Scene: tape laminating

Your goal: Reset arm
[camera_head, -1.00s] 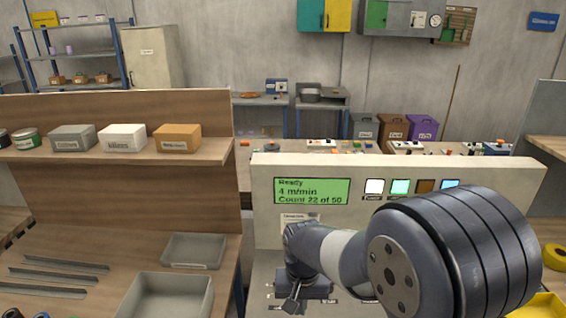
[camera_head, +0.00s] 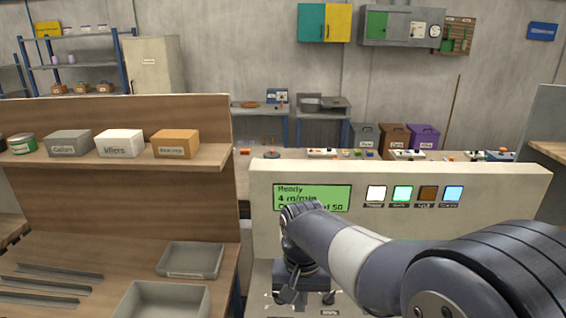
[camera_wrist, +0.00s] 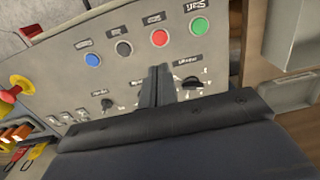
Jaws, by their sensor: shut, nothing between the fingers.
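My gripper (camera_wrist: 158,86) is shut and empty in the wrist view, its two dark fingers together. It points at a pale control panel (camera_wrist: 135,70) and hides part of it. The panel carries a green button (camera_wrist: 199,27), a red button (camera_wrist: 159,38), a black button (camera_wrist: 124,48), a blue button (camera_wrist: 93,59) and dark knobs. In the head view my gripper (camera_head: 288,292) is small and low, in front of the machine below the green display (camera_head: 313,196). My arm covers part of that display, which reads "Ready" and "4 m/min".
A wooden shelf (camera_head: 190,154) with several labelled boxes stands left. Grey trays (camera_head: 190,260) lie on the bench below it. A red emergency button (camera_wrist: 20,84) and orange parts (camera_wrist: 18,132) sit at the wrist view's left edge.

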